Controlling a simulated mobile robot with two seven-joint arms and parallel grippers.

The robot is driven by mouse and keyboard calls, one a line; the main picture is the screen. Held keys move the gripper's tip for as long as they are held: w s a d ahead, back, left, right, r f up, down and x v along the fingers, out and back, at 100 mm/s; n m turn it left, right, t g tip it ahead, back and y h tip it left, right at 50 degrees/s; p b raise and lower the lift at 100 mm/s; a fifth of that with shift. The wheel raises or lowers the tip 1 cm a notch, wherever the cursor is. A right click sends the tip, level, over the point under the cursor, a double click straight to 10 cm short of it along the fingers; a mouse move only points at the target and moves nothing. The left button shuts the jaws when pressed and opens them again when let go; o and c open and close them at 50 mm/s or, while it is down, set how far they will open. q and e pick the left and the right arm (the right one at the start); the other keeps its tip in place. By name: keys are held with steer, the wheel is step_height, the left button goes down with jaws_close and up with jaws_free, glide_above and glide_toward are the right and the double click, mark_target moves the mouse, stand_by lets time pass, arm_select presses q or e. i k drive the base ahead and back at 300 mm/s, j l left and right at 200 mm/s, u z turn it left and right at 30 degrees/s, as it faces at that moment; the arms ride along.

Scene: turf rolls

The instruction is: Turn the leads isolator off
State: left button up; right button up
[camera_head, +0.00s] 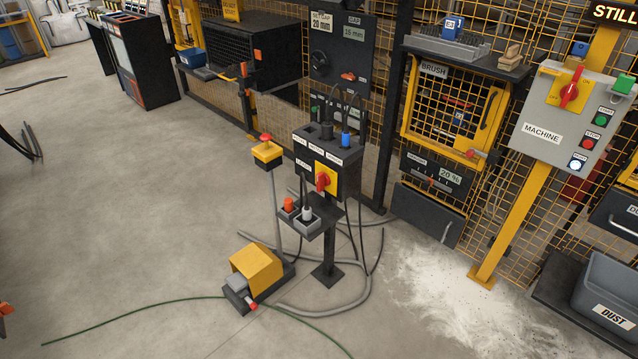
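The leads isolator is a red rotary handle (322,182) on a yellow plate (332,178), on the front of a black box (318,155) on a post. A small white label that appears to read LEADS is left of it. The handle looks roughly upright; the plate's markings are too small to read, so I cannot tell its setting. A black plug and a blue plug (346,139) stand in the box top with leads attached. Neither of my grippers is recognisable in view.
A tray (305,222) with an orange and a grey plug juts below the box. A yellow foot pedal (257,268), an emergency-stop post (267,152) and hoses surround the post. A grey MACHINE box (560,138) has another red handle. Floor at left is mostly clear.

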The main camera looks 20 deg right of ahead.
mark_target(322, 178)
steer(key=i+j+z, duration=0.1)
steer(key=z, duration=0.45)
steer(key=i+j+z, duration=0.4)
steer(key=j+z, duration=0.15)
steer(key=j, duration=0.25)
steer(key=i+j, duration=0.1)
steer(key=j, duration=0.2)
steer(key=i+j+z, duration=0.15)
steer(key=j, duration=0.4)
steer(key=i+j, duration=0.15)
steer(key=j, duration=0.3)
steer(key=i+j+z, duration=0.1)
steer(key=j, duration=0.3)
steer(key=i+j, duration=0.15)
steer(key=j, duration=0.3)
steer(key=i+j, duration=0.15)
steer(key=j, duration=0.3)
steer(key=z, duration=0.05)
